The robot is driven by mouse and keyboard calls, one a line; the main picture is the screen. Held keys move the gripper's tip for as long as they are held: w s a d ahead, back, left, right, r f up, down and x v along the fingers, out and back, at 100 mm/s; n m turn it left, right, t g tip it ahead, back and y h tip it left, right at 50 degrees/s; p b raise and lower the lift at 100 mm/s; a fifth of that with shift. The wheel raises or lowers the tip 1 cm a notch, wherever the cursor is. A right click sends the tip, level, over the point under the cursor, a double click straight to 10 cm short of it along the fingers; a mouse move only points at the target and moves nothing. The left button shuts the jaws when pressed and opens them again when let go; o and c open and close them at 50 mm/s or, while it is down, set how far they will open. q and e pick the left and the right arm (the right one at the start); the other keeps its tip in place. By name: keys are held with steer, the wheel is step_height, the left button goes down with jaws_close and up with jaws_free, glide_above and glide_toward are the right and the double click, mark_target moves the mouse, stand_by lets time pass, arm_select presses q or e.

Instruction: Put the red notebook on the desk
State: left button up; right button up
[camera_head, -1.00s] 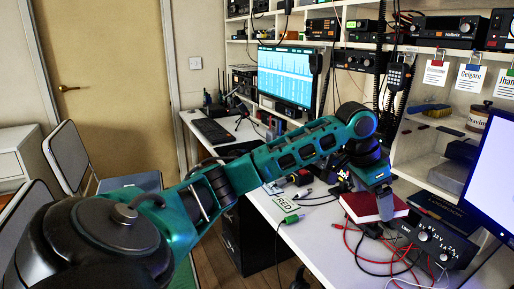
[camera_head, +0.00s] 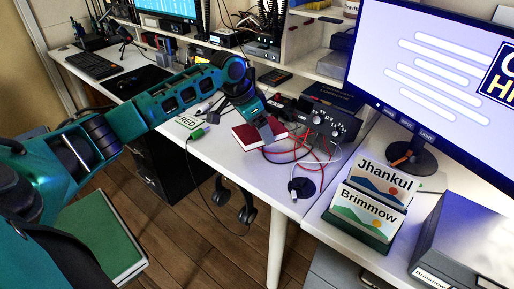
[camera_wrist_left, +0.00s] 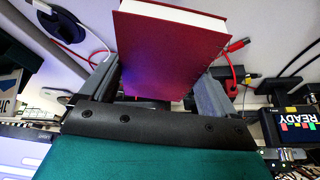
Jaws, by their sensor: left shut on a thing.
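The red notebook (camera_head: 246,138) is in my left gripper (camera_head: 262,130), low over the white desk (camera_head: 225,160) in the head view. I cannot tell whether it touches the desk. The left wrist view shows the red cover (camera_wrist_left: 170,55) and pale page edge between the two grey fingers of my left gripper (camera_wrist_left: 155,90), one on each side. My right gripper is not in view.
Red and black cables (camera_head: 315,160) and a black knobbed box (camera_head: 325,120) lie right of the notebook. A green holder with name cards (camera_head: 365,205) and a large monitor (camera_head: 440,70) stand further right. A keyboard (camera_head: 95,65) is far left.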

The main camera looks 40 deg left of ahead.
mark_target(262, 154)
arm_select(q)
steer(key=shift+f, duration=0.7)
step_height(262, 154, down, 4)
steer(key=shift+f+b, duration=0.15)
steer(key=shift+b, duration=0.45)
steer(key=shift+f, duration=0.4)
steer(key=shift+f, duration=0.15)
steer(key=o, duration=0.9)
steer(key=shift+c, duration=0.2)
